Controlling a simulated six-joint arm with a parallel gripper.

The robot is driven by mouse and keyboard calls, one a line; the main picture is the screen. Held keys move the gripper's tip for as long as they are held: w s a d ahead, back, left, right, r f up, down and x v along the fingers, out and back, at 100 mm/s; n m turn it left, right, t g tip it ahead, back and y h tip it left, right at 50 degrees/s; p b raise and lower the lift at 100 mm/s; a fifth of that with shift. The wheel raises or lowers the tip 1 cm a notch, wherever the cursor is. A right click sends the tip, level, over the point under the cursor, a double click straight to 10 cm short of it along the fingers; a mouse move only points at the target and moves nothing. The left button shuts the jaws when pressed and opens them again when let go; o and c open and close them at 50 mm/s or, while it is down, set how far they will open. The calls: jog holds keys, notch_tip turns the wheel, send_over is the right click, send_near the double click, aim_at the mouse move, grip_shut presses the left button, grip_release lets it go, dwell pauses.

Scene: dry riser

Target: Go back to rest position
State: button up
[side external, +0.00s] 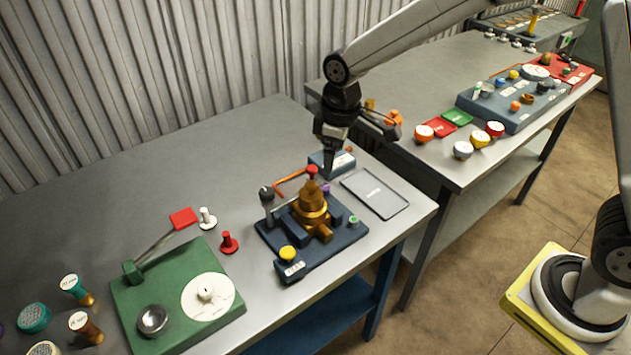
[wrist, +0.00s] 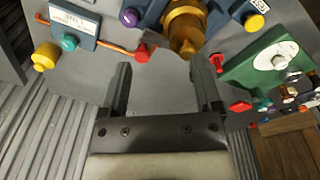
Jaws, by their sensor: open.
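My gripper (side external: 327,168) hangs pointing down over the table, just behind and above a brass valve fitting (side external: 312,210) on a dark blue base (side external: 338,238). A red knob (side external: 311,171) shows at the fitting's top, close to my fingertips in the picture; I cannot tell whether they touch. In the wrist view my gripper (wrist: 160,78) has its two fingers apart with only bare table between them. The brass fitting (wrist: 184,28) lies beyond the fingers there, and a red knob (wrist: 142,52) sits between the fingers and the small blue box.
A green board (side external: 135,290) with a white dial and metal cup stands front left. A small blue box (side external: 332,160) and grey tablet (side external: 375,192) lie near the fitting. A second table (side external: 430,75) at right holds another blue panel (side external: 515,105). A corrugated wall (side external: 130,80) stands behind.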

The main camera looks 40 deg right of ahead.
jog(key=s+d+f+m, duration=0.1)
jog(key=s+d+m, duration=0.2)
jog(key=s+d, duration=0.2)
jog(key=s+d+f+m+t, duration=0.1)
jog(key=s+d+m, duration=0.3)
jog(key=s, duration=0.7)
jog(key=shift+d+f, duration=0.45)
jog(key=shift+d, duration=0.25)
